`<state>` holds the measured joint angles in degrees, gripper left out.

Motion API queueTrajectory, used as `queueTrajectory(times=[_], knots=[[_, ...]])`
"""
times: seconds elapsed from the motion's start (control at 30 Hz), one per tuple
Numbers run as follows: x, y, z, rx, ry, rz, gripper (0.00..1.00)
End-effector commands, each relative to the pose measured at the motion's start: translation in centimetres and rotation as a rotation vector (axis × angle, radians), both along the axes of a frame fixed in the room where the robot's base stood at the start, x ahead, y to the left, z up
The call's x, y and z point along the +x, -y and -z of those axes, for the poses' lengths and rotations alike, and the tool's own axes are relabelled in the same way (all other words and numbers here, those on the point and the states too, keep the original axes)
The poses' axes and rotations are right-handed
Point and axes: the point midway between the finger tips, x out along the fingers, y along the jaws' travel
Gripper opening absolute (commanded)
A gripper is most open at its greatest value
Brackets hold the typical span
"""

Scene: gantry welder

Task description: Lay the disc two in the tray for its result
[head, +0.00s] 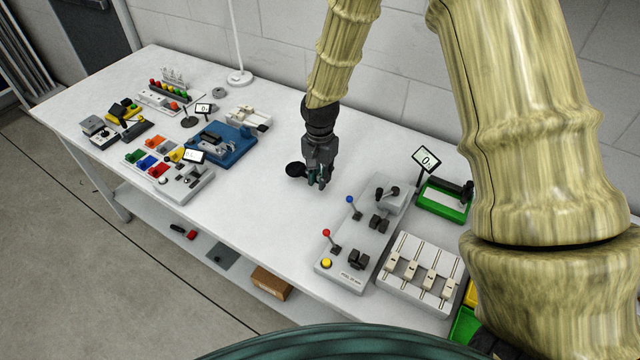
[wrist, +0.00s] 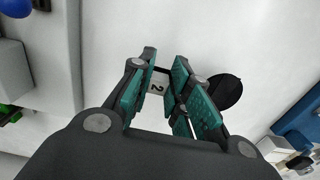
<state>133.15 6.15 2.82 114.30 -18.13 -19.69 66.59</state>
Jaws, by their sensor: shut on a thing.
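My gripper (head: 318,183) is low over the middle of the white table, its fingers pointing down. In the wrist view its teal fingers (wrist: 162,93) are closed around a small pale tag marked 2 (wrist: 157,88). A black disc (head: 295,170) sticks out to the left of the fingers; in the wrist view it is at the right (wrist: 229,92), partly behind a finger. I take it as disc two. Whether it touches the table is unclear. At the lower right, a green tray (head: 463,328) and a yellow one (head: 471,294) are partly hidden by my arm.
A grey lever panel (head: 350,250) and a slider panel (head: 420,275) stand right of the gripper. Behind them is a green-framed device (head: 443,202) with a display (head: 426,159). A blue machine (head: 222,145) stands to the left. The table around the gripper is clear.

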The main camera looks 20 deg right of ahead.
Motion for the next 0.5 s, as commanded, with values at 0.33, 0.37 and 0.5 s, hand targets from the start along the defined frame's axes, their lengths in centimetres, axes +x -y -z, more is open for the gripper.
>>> queueTrajectory(times=[0.33, 0.37, 0.5], knots=[[-0.1, 0.0, 3.4, 0.0, -0.003, 0.001, 0.0], [-0.1, 0.0, 3.6, 0.0, -0.003, 0.0, 0.0], [0.0, 0.0, 3.9, 0.001, -0.001, 0.0, 0.0]])
